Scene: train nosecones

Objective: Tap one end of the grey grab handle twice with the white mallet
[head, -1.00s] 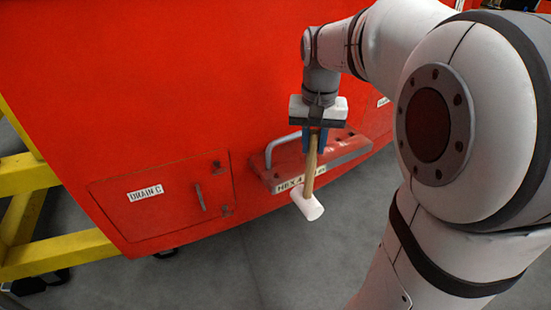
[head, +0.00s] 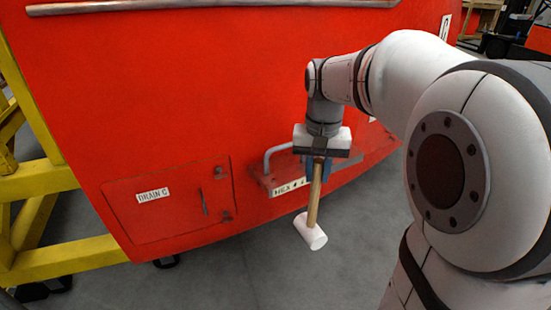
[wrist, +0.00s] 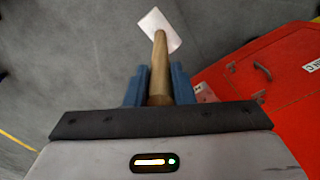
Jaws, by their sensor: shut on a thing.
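The white mallet, with its white head (head: 310,232) and wooden shaft (head: 314,196), hangs head down in the head view. My gripper (head: 318,172) is shut on the shaft. In the wrist view its blue fingers (wrist: 160,86) hold the shaft from both sides, and the mallet head (wrist: 160,29) is beyond them over grey floor. A grey bent handle (head: 277,149), which looks like the grab handle, stands on the red ledge just left of my gripper. Its right end is hidden behind my gripper. The mallet head is below the handle and appears apart from it.
A long grey bar (head: 200,7) runs across the top of the red nosecone (head: 200,80). A hatch labelled DRAIN C (head: 165,200) is left of the ledge (head: 262,187). A yellow frame (head: 60,258) stands at the left. The floor (head: 250,275) below the mallet is clear.

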